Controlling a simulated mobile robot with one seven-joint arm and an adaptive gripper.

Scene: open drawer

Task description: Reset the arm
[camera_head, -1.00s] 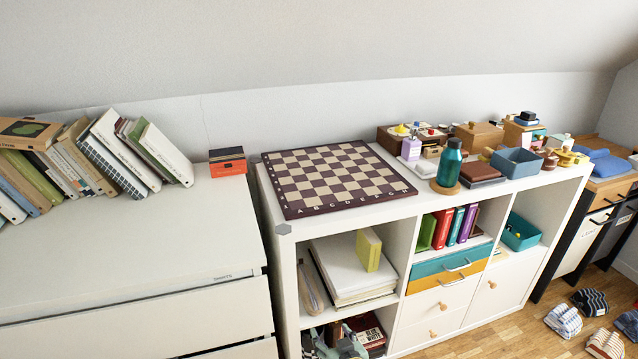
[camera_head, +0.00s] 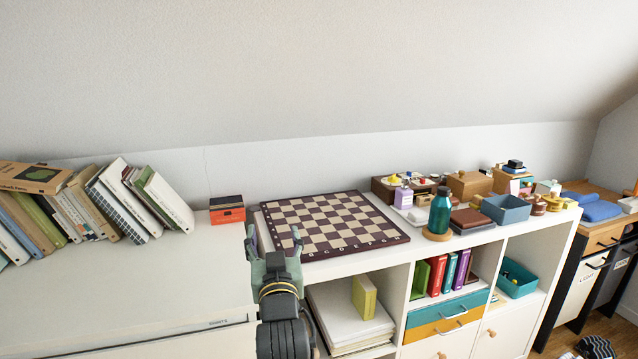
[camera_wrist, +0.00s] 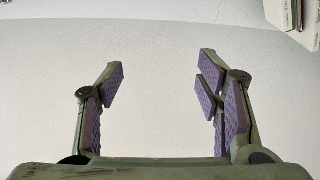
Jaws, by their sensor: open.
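My gripper (camera_head: 273,238) rises from the bottom of the head view, fingers pointing up and away. It shows in front of the gap between the white dresser and the cube shelf, just left of the chessboard (camera_head: 330,223). In the wrist view my gripper (camera_wrist: 160,85) has its two purple-padded fingers spread wide. Nothing is between them. Behind them is a plain pale surface.
The white dresser (camera_head: 130,290) has leaning books (camera_head: 165,205) and an orange-black box (camera_head: 227,210) on top. The white cube shelf (camera_head: 405,262) bears a teal bottle (camera_head: 440,212) and a blue bin (camera_head: 506,208). A teal-front drawer (camera_head: 440,311) looks closed.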

